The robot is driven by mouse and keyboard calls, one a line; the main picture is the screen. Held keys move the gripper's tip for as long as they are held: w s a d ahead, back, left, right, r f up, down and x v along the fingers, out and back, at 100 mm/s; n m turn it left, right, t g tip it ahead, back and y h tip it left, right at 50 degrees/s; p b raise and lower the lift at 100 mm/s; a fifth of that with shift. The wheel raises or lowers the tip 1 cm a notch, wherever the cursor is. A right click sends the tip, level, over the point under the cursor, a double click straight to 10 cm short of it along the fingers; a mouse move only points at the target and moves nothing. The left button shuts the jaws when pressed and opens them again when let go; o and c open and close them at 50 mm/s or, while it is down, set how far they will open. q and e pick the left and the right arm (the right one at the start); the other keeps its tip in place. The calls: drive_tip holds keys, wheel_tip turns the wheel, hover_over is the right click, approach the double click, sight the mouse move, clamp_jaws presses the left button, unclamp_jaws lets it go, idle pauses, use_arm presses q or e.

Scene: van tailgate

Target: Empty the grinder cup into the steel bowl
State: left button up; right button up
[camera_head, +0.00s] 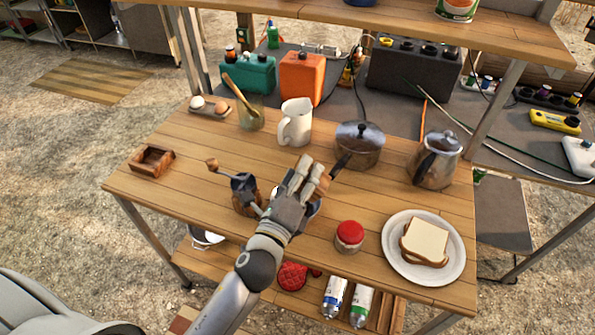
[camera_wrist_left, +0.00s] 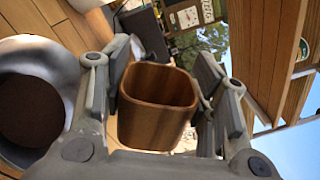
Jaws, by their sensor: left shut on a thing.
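My left gripper (camera_head: 308,172) is over the middle of the table, beside the grinder (camera_head: 245,190) with its crank. In the left wrist view the gripper (camera_wrist_left: 160,95) is shut on the brown wooden grinder cup (camera_wrist_left: 155,125), held between both fingers. The cup looks turned on its side; I cannot tell whether anything is inside. The steel bowl (camera_wrist_left: 64,75) is at the left of the wrist view, apart from the cup, with dark brown grounds in it. In the head view the gripper mostly hides the bowl and cup. My right gripper is not in view.
A saucepan (camera_head: 360,146), steel kettle (camera_head: 435,160) and white pitcher (camera_head: 296,122) stand behind the gripper. A red-lidded jar (camera_head: 349,236) and sandwich plate (camera_head: 393,262) are to the right. A wooden box (camera_head: 152,160) is at the left. An upper shelf (camera_head: 375,20) crosses above.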

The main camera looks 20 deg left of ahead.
use_arm(q)
drive_tip(key=m+p, duration=0.1)
drive_tip(key=m, duration=0.1)
drive_tip(key=r+m+p, duration=0.2)
drive_tip(key=m+p, duration=0.1)
drive_tip(key=shift+d+r+m, duration=0.1)
drive_tip(key=shift+d+m, duration=0.2)
drive_tip(key=shift+d, duration=0.05)
drive_tip(key=m+p, duration=0.1)
drive_tip(key=r+m+p, duration=0.1)
drive_tip(key=m+p, duration=0.1)
drive_tip(key=shift+d+r+m, duration=0.1)
drive_tip(key=shift+m, duration=0.2)
drive_tip(key=shift+r+m+g+p, duration=0.25)
drive_tip(key=shift+m+g+p, duration=0.05)
drive_tip(key=shift+m+p, duration=0.8)
drive_tip(key=shift+d+m+p, duration=0.1)
drive_tip(key=shift+m+p, duration=0.2)
drive_tip(key=shift+p, duration=0.05)
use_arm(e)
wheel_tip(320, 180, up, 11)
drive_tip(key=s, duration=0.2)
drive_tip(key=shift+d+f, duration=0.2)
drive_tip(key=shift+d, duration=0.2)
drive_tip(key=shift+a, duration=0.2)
